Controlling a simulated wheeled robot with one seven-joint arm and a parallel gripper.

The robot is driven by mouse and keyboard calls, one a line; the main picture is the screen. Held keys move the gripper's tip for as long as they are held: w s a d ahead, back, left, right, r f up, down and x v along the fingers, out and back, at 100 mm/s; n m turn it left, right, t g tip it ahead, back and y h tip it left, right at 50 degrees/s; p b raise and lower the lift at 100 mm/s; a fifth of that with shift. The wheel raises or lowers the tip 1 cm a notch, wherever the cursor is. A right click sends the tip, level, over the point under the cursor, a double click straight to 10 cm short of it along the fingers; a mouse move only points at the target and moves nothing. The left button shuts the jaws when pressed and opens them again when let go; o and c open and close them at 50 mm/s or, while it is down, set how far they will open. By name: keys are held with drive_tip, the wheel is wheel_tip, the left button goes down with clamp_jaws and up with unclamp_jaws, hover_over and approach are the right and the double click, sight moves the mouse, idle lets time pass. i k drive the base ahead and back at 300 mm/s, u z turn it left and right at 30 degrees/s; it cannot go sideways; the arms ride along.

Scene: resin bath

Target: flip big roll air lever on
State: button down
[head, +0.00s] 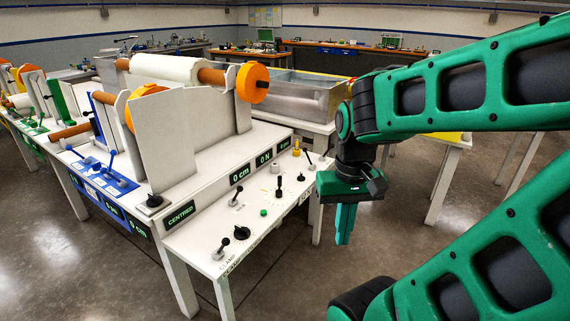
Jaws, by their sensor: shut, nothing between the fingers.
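The big roll (168,68) is a white roll on an orange-brown core, held between grey stands on the white machine at the centre left. A white control panel (215,225) juts out in front of it. Small levers stand on the panel: one at the near end (222,247), one further back (236,200), one with a black base (279,187) and one at the far right (308,162). I cannot read which is the air lever. My green gripper (344,238) points down, shut and empty, right of the panel and apart from it.
The panel also carries a black dial (242,232), a green button (263,212) and a yellow knob (296,149). A blue-panelled station (100,178) adjoins on the left. A metal bath (300,95) stands behind. Bare floor (285,270) lies in front.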

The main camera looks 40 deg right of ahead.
sight(305, 148)
drive_tip(key=u, duration=0.05)
drive_tip(key=k, duration=0.65)
drive_tip(key=z, duration=0.45)
drive_tip(key=i, duration=1.8)
drive_tip(key=u, duration=0.3)
